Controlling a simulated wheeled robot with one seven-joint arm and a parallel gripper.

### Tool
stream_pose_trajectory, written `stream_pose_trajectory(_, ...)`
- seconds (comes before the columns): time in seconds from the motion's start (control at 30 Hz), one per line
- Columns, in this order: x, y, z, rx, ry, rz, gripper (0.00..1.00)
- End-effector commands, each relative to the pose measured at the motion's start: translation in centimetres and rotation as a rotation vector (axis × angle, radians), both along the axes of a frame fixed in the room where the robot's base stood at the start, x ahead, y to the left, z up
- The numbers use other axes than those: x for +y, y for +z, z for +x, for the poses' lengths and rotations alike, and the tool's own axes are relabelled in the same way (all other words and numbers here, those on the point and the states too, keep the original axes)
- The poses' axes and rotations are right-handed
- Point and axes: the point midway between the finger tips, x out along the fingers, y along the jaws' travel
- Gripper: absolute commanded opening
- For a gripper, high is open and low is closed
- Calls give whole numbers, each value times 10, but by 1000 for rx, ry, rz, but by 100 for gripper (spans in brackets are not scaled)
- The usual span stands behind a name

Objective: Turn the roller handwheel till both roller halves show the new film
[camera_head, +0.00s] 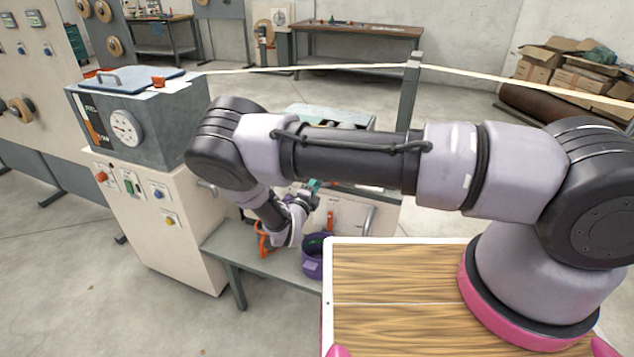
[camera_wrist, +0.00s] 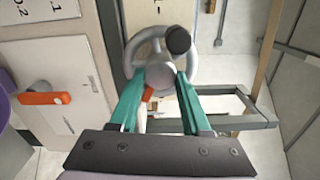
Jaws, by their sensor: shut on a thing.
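In the wrist view, my gripper (camera_wrist: 160,76) has its two teal fingers on either side of the grey hub of a handwheel (camera_wrist: 137,50). It is shut on the handwheel. The wheel has a rounded grey rim and a black knob (camera_wrist: 178,40) at its upper right. A small orange-red mark (camera_wrist: 148,93) shows between the fingers. In the head view, my gripper (camera_head: 314,185) is low behind my arm, and the handwheel cannot be made out. The roller halves and any film on them are not clearly visible; my arm covers much of the machine there.
An orange lever (camera_wrist: 45,97) sits on a pale panel left of my gripper. In the head view, a purple container (camera_head: 312,262) stands on a low grey bench (camera_head: 250,262). A cabinet with a dial (camera_head: 125,128) is at left. A pale strip (camera_head: 300,68) runs across above my arm.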

Motion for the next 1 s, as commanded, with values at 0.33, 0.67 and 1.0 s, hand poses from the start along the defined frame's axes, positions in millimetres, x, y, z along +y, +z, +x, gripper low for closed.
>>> stream_pose_trajectory(0.33,1,-3,-1,-109,1,306,0)
stream_pose_trajectory(0.67,2,-4,-1,-215,1,602,0)
stream_pose_trajectory(1.0,3,-5,0,-325,0,904,0)
